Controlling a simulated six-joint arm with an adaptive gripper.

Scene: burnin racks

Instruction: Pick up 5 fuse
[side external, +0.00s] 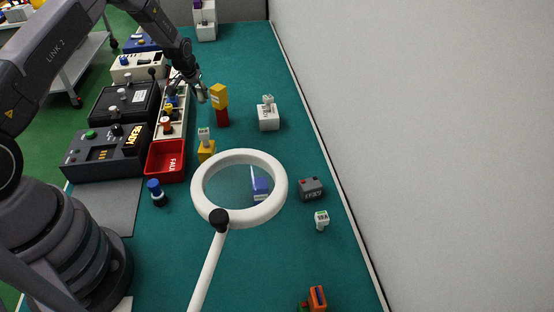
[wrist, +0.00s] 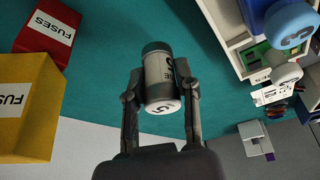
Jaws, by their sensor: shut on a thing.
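The 5 fuse (wrist: 160,80) is a small grey and white cylinder with a dark cap and a 5 on its white end. In the wrist view my gripper (wrist: 160,90) has one finger on each side of it and is shut on it. The fuse is small and hard to make out there. Both boxes also show at the left of the wrist view, apart from the fuse.
A light parts tray (side external: 173,118) with several coloured parts lies left of my gripper. A red bin (side external: 166,161), a READY unit (side external: 105,153) and a ring magnifier (side external: 280,190) stand nearer. A white block (side external: 268,117) is to the right.

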